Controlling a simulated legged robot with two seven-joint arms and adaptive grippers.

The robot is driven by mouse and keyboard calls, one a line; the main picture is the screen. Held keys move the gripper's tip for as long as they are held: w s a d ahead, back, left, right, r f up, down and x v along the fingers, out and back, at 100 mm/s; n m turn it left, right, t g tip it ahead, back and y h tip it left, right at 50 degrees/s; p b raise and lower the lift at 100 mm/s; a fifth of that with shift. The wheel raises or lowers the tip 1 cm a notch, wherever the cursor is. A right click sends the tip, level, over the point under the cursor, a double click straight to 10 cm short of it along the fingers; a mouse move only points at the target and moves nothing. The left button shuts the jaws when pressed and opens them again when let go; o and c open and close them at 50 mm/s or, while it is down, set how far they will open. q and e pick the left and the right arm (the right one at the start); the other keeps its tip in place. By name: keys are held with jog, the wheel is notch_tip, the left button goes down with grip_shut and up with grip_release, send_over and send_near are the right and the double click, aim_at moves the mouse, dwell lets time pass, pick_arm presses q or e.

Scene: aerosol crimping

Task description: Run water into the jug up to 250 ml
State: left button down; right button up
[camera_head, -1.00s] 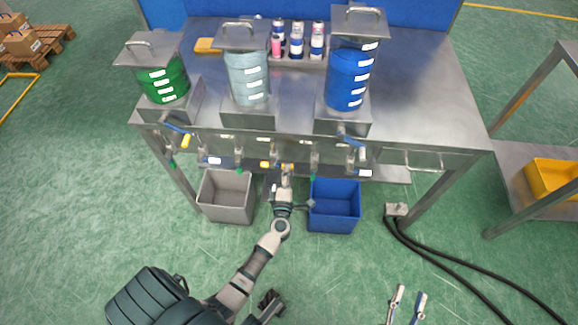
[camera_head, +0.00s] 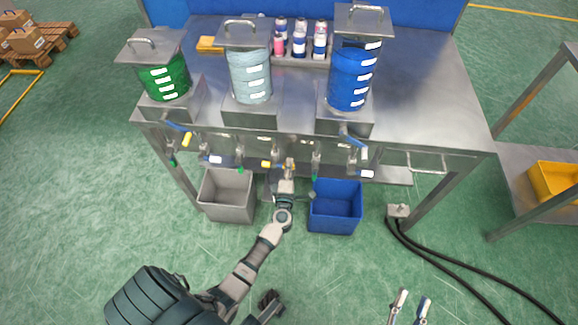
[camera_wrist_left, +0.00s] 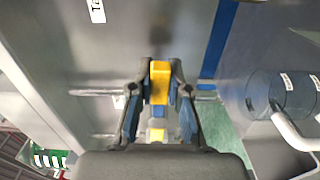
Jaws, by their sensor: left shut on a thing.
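The clear jug (camera_wrist_left: 262,92) shows at the right of the left wrist view, with a pale handle (camera_wrist_left: 294,133) and white labels. Its fill level cannot be read. My left gripper (camera_wrist_left: 159,95) is shut on a yellow tap handle (camera_wrist_left: 160,72), which sits between its fingers. In the head view, this gripper (camera_head: 289,168) is at the bench's front edge, below the pale-blue tank (camera_head: 250,80). The tap and jug are too small or hidden to make out there. My right gripper (camera_head: 410,304) is empty at the lower right, its fingers apart.
A green tank (camera_head: 164,78) and a blue tank (camera_head: 351,78) flank the pale-blue one on the metal bench (camera_head: 425,95). A grey bin (camera_head: 229,207) and a blue bin (camera_head: 335,213) stand below. Other taps line the front edge. Black hoses lie on the right floor.

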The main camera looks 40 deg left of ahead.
pick_arm(q)
jog(key=shift+f, duration=0.1)
jog(key=m+p, duration=0.1)
jog(key=f+m+p, duration=0.1)
jog(key=m, duration=0.1)
jog(key=f+m+p, duration=0.1)
jog(key=m, duration=0.1)
jog(key=shift+s+a+f, duration=0.2)
jog(key=shift+s+a, duration=0.05)
jog(key=shift+a, duration=0.05)
pick_arm(e)
notch_tip(320, 180, down, 8)
jog(key=g+h, duration=0.1)
jog(key=g, duration=0.5)
jog(key=shift+w+d+r, duration=0.2)
jog(key=shift+w+d, duration=0.05)
jog(key=shift+d, duration=0.1)
pick_arm(q)
jog(key=c, duration=1.1)
grip_release()
pick_arm(e)
jog(key=shift+w, duration=0.1)
pick_arm(q)
jog(key=v, duration=1.2)
jog(key=shift+w+f, duration=0.1)
